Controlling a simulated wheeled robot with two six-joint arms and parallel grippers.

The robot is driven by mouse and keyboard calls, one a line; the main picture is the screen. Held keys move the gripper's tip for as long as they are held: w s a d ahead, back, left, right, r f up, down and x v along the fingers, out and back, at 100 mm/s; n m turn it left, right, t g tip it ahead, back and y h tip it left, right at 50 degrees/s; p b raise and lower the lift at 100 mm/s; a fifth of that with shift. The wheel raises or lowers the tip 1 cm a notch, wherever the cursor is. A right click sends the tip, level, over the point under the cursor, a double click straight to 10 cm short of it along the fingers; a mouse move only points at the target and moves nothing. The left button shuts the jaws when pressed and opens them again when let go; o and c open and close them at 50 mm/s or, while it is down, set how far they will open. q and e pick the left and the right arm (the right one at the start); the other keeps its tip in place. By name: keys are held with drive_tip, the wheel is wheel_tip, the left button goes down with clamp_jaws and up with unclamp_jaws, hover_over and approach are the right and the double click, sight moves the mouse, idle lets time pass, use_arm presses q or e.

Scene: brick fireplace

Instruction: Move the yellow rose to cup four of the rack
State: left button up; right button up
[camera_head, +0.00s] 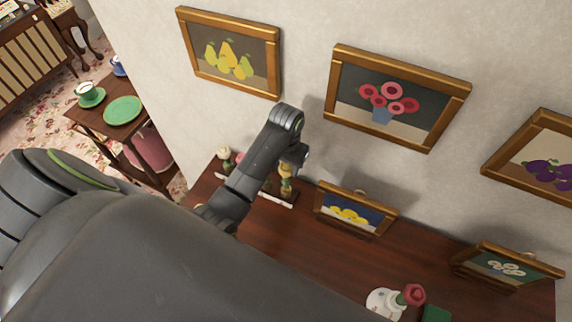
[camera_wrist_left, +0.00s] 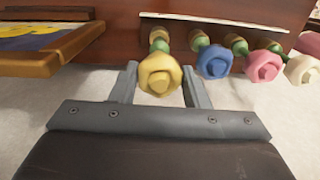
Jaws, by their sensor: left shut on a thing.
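The yellow rose (camera_wrist_left: 160,73) is between the two fingers of my left gripper (camera_wrist_left: 161,84), which is shut on it; part of it shows in the head view (camera_head: 286,170). Its green stem leads to the end of the rack (camera_head: 265,197) nearest the lemon picture. I cannot tell whether the stem's foot is seated in a cup. Beside it in the left wrist view stand a blue rose (camera_wrist_left: 213,62), a pink rose (camera_wrist_left: 262,66) and a white rose (camera_wrist_left: 303,70). My left arm hides much of the rack in the head view. My right gripper is not in view.
A framed lemon picture (camera_head: 355,211) stands close beside the rack on the wooden shelf (camera_head: 330,260). Another small framed picture (camera_head: 507,267) stands at the far right. The wall is close behind.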

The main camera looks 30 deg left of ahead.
use_arm(q)
drive_tip(key=shift+f+b, duration=0.65)
drive_tip(key=shift+f, duration=1.4)
drive_tip(key=o, duration=0.9)
